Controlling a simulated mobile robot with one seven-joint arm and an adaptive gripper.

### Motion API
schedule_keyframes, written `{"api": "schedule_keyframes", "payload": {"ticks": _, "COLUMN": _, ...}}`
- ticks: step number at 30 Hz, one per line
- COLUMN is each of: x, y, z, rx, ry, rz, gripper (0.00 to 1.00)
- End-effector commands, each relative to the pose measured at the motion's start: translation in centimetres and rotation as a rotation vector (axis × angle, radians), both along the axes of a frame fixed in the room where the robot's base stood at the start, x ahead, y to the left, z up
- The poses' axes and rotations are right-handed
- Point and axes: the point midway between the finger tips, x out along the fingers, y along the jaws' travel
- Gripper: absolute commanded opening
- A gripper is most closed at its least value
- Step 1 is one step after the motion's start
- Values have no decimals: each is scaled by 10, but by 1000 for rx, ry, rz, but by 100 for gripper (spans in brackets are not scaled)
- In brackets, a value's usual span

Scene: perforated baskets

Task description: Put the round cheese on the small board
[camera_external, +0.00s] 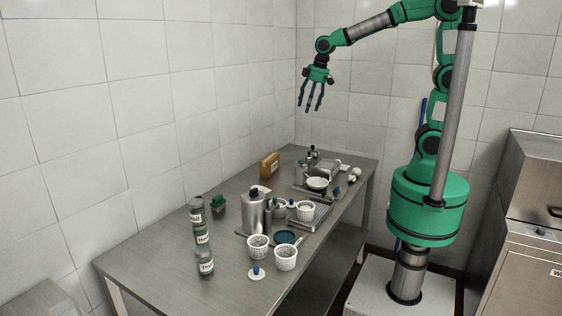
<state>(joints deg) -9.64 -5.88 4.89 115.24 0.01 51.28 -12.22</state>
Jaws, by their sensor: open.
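My gripper (311,106) is open and empty, with its fingers pointing down, high above the far end of the metal table (160,258). I cannot pick out the round cheese for certain. Small white rounded things (355,175) lie at the table's far right edge, too small to identify. A white disc with a blue knob (257,273) lies at the near front edge. I cannot tell which thing is the small board; items crowd the middle and far end and hide parts of the surface.
White perforated baskets (286,258) stand near the front edge by a blue round dish (285,238). A steel canister (254,212), stacked jars (200,225), a white bowl (317,184) and a brown box (269,165) stand around. The table's near left is clear.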

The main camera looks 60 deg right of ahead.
Motion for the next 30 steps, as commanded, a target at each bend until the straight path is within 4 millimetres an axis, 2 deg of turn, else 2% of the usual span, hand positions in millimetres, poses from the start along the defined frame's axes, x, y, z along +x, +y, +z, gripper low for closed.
{"api": "schedule_keyframes", "payload": {"ticks": 6, "x": -55, "y": -28, "z": 27, "rx": 20, "ry": -51, "rz": -78, "gripper": 63}}
{"api": "schedule_keyframes", "payload": {"ticks": 13, "x": -114, "y": -52, "z": 42, "rx": 41, "ry": -102, "rz": -158, "gripper": 63}}
{"api": "schedule_keyframes", "payload": {"ticks": 24, "x": -205, "y": -82, "z": 43, "rx": 75, "ry": -181, "rz": -286, "gripper": 63}}
{"api": "schedule_keyframes", "payload": {"ticks": 30, "x": -241, "y": -91, "z": 35, "rx": 90, "ry": -216, "rz": -340, "gripper": 63}}
